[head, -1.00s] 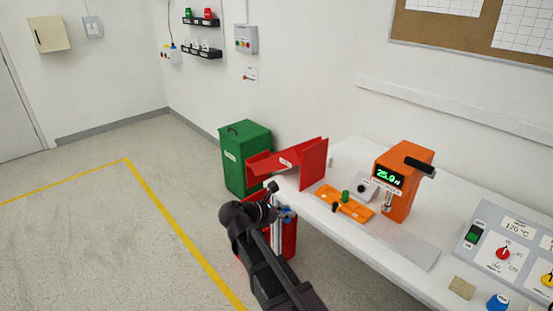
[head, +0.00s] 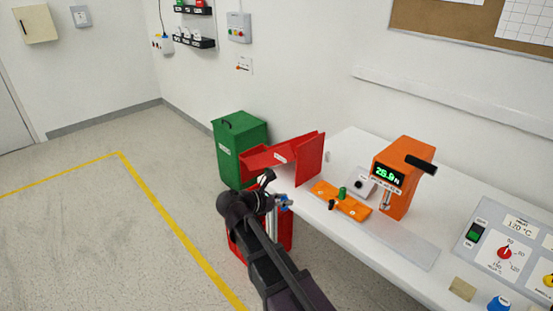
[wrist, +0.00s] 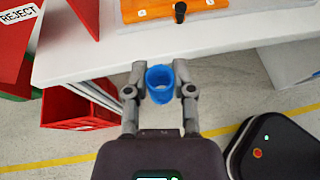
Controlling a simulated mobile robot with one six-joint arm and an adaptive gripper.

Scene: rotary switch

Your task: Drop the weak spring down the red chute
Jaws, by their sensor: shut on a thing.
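My gripper (head: 280,203) is in front of the white table's near left edge. It is shut on a small blue hollow cylinder (wrist: 160,88), seemingly a spring piece; it also shows in the head view (head: 285,204). In the wrist view the gripper (wrist: 160,80) has one finger on each side of the cylinder, over the floor just off the table edge. The red chute (head: 268,159) is a sloping trough at the table's left end, beyond the gripper. Its REJECT label (wrist: 17,16) shows at top left in the wrist view. Nothing visible marks the blue piece as weak.
An orange tray (head: 322,190) holds a green piece (head: 342,193) and a dark piece (head: 331,205). An orange tester (head: 399,195) with a green display stands beside it. A green bin (head: 240,140) is behind the chute. A red crate (wrist: 70,111) is below the table edge.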

